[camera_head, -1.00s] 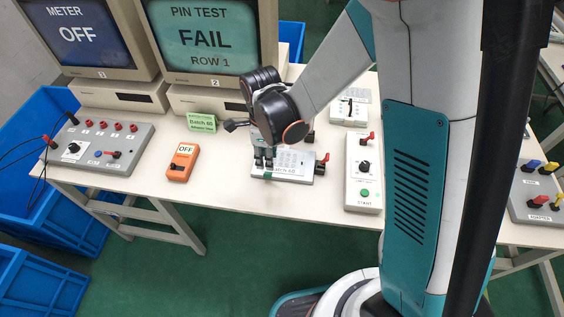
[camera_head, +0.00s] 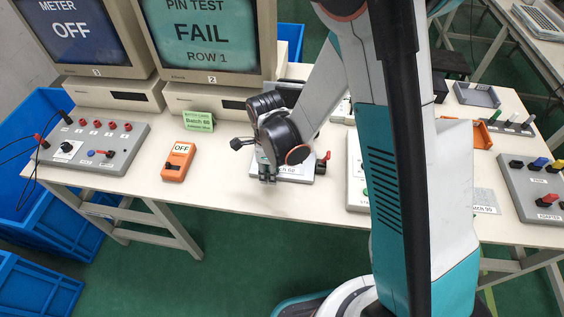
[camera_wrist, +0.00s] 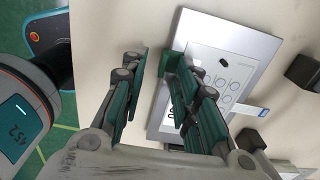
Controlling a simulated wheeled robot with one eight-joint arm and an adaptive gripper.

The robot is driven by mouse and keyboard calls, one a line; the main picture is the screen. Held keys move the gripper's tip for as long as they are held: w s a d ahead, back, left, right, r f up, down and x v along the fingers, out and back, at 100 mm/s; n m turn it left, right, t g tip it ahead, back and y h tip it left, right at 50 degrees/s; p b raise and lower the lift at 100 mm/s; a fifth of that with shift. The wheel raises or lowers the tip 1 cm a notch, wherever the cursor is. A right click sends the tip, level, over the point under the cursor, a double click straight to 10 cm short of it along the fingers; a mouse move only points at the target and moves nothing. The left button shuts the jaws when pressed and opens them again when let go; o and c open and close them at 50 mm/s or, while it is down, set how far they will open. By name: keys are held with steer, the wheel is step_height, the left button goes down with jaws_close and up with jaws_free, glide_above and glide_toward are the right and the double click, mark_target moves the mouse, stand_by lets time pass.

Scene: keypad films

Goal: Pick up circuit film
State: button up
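A grey fixture plate (camera_head: 300,172) lies on the bench, partly hidden by my gripper. In the wrist view the plate (camera_wrist: 206,20) carries a pale sheet with printed circles (camera_wrist: 222,64), which looks like the circuit film. A white and blue tab (camera_wrist: 250,109) sticks out at its right edge. In the head view my gripper (camera_head: 268,180) is at the plate's near-left edge.
An orange meter reading OFF (camera_head: 178,162) and a green batch card (camera_head: 199,122) lie to the left. A grey panel with red knobs (camera_head: 92,147) is farther left. A monitor (camera_head: 207,40) showing FAIL stands behind. A START box (camera_head: 356,185) is right. Bench between meter and plate is clear.

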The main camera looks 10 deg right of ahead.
jaws_close()
steer(key=shift+r, duration=0.1)
